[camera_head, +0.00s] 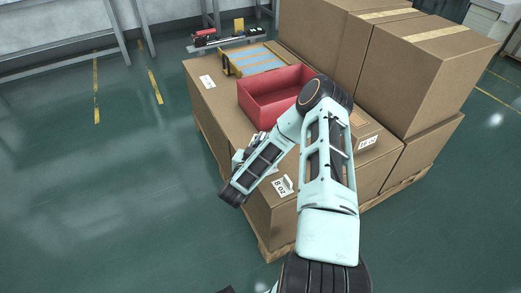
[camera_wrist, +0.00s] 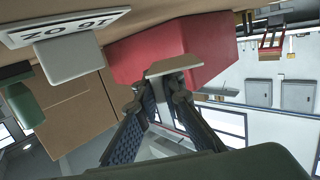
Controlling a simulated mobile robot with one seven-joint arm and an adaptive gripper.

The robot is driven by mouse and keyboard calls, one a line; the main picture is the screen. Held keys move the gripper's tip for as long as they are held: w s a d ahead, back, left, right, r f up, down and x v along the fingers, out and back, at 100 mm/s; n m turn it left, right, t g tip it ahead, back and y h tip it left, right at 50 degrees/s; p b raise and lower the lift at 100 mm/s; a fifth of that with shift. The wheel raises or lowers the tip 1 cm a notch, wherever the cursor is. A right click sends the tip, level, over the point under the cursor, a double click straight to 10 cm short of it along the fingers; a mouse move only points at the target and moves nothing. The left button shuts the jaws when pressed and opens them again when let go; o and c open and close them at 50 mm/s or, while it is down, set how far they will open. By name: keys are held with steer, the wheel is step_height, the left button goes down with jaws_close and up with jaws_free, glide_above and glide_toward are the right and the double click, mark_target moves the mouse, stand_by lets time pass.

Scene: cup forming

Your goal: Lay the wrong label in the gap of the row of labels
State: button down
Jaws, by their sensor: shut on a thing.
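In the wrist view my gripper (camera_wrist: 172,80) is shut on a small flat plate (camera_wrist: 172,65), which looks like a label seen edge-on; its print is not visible. A white label with dark characters (camera_wrist: 65,28) sits on a pale block at the upper left, apart from my fingers. In the head view, printed labels show at the box's near edge (camera_head: 283,186) and to the right (camera_head: 367,142); a white label (camera_head: 207,81) lies at the far left. My arm hides part of the row, and I cannot make out the gap.
A red open bin (camera_head: 268,101) stands on the cardboard surface; it fills the upper middle of the wrist view (camera_wrist: 160,45). Tall cardboard boxes (camera_head: 400,75) stand at the right. A blue-striped tray (camera_head: 257,60) lies behind the bin. Green floor is open at the left.

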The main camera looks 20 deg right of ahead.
steer(key=shift+w+f+b, duration=0.3)
steer(key=shift+w+f, duration=0.35)
steer(key=shift+f, duration=0.2)
steer(key=shift+w+f+b, duration=0.2)
steer(key=shift+f+b, duration=0.35)
steer(key=shift+f, duration=1.05)
steer(key=shift+f, duration=0.15)
steer(key=c, duration=2.1)
jaws_free()
steer(key=shift+s+a+r, duration=0.15)
steer(key=shift+a+r, duration=0.05)
steer(key=shift+r, duration=0.05)
steer(key=p+v, duration=0.3)
steer(key=v, duration=0.6)
steer(key=shift+a, duration=0.15)
steer(key=shift+p+v, duration=0.55)
steer(key=shift+v, duration=0.6)
steer(key=shift+s+f, duration=0.1)
